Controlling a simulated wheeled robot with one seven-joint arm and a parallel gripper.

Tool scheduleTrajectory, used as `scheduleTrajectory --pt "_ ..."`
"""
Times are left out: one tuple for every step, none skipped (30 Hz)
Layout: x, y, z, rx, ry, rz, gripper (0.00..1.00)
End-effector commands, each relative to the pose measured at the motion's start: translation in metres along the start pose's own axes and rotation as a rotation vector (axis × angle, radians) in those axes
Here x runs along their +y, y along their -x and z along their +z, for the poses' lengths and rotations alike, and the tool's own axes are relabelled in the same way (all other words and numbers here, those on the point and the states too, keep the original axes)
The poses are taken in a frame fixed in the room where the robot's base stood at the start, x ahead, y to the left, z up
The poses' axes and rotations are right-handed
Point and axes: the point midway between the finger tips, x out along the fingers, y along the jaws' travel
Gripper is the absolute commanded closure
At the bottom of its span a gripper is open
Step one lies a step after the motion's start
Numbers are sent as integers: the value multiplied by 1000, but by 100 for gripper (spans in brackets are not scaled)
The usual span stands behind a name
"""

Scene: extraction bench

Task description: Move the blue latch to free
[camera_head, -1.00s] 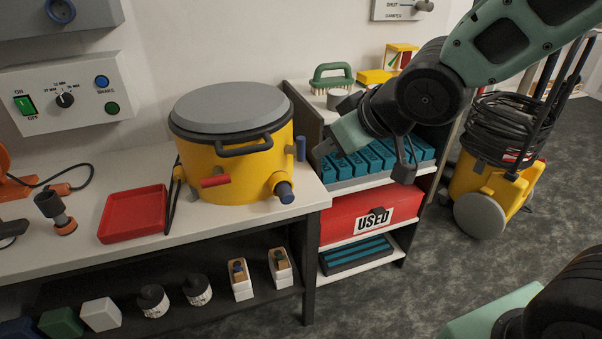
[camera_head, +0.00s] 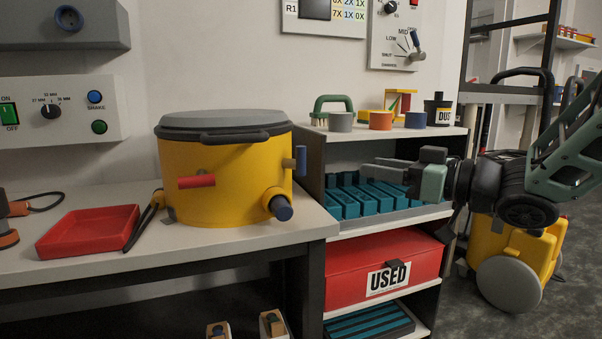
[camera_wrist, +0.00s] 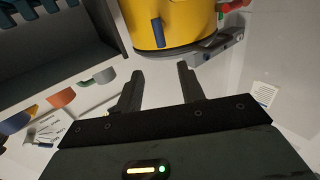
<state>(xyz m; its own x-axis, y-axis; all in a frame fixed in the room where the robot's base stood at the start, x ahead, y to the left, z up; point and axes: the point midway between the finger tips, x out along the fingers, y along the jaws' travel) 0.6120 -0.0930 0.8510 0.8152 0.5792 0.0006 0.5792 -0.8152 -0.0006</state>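The yellow drum (camera_head: 222,170) with a grey lid (camera_head: 222,122) stands on the bench. The blue latch (camera_head: 300,160) is a short upright blue piece on a stub at the drum's right side. In the wrist view the blue latch (camera_wrist: 158,32) shows against the yellow wall, beyond the fingertips. My gripper (camera_head: 368,168) is right of the latch, in front of the shelf unit, with its fingers pointing left towards the drum. In the wrist view my gripper (camera_wrist: 158,78) has its fingers apart with nothing between them. It does not touch the latch.
A red lever (camera_head: 197,181) and a dark blue-capped spout (camera_head: 281,207) stick out from the drum. A red tray (camera_head: 88,232) lies left. The shelf unit (camera_head: 312,170) beside the bench holds teal blocks (camera_head: 345,203) and a red USED box (camera_head: 345,270). Small cups (camera_head: 341,122) stand on top.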

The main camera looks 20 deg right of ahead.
Motion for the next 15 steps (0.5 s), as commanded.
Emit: scheduleTrajectory --pt "0 -2 -1 0 -1 -3 61" --pt "0 -4 -2 0 -2 -4 61" --pt "0 -7 -4 -1 -3 -5 61" --pt "0 -10 -5 -1 -4 -5 61" --pt "0 -13 -5 -2 -3 -5 61" --pt "0 -17 -6 -3 -5 -6 61" --pt "0 -21 -6 -3 -4 -6 61" --pt "-1 -25 -6 -4 -5 -5 61" --pt "-1 -31 -6 -5 -4 -5 61" --pt "0 -33 -7 -3 -5 -4 61" --pt "0 -36 -7 -4 -5 -5 61" --pt "0 -40 -7 -3 -6 -5 61" --pt "0 -42 -7 -3 -5 -5 61" --pt "0 -45 -8 -3 -5 -6 61" --pt "0 -48 -7 -3 -5 -4 61"
